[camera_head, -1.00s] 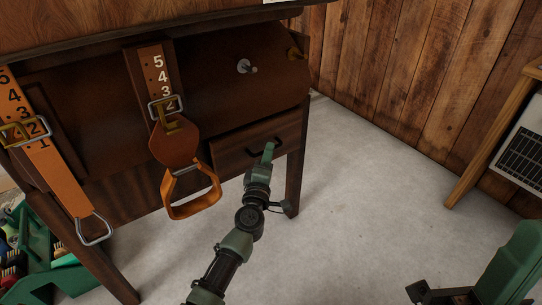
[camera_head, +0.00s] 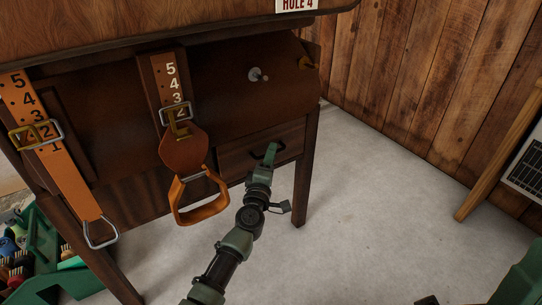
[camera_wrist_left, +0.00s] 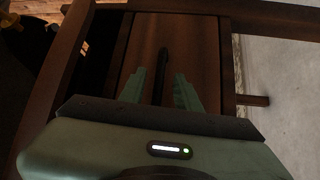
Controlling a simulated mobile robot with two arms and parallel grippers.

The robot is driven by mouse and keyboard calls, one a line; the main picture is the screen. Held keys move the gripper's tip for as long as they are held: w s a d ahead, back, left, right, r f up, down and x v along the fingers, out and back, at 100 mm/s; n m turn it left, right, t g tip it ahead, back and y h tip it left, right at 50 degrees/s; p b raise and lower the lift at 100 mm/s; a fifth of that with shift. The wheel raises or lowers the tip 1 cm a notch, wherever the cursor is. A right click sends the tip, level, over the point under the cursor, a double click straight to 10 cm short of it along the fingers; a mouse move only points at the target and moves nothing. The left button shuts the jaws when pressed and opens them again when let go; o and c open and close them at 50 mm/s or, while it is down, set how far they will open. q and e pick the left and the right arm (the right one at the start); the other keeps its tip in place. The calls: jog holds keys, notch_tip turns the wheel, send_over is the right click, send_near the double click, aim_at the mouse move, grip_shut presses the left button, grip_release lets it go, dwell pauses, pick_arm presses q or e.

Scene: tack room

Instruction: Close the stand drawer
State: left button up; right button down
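The stand drawer (camera_head: 236,156) is a dark brown wooden front low at the right of the stand, with a dark bar handle (camera_head: 279,146). Whether its front is flush with the frame is hard to tell. My left gripper (camera_head: 268,155) is at the drawer front, by the handle, and partly covers it. In the left wrist view its two green fingers (camera_wrist_left: 159,92) are apart, with the dark handle (camera_wrist_left: 163,58) seen between them, and they face the drawer front. They do not visibly grip it. My right gripper is not clearly visible.
Two stirrup straps with numbers hang at the front of the stand: an orange one (camera_head: 62,175) and a brown one (camera_head: 160,85) with a stirrup (camera_head: 202,209). A green tote (camera_head: 45,250) stands at lower left. The grey floor (camera_head: 370,220) at right is clear.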

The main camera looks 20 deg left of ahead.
pick_arm(q)
jog(key=s+f+p, duration=0.1)
jog(key=s, duration=0.6)
jog(key=shift+s+d, duration=0.25)
jog(key=shift+d, duration=0.15)
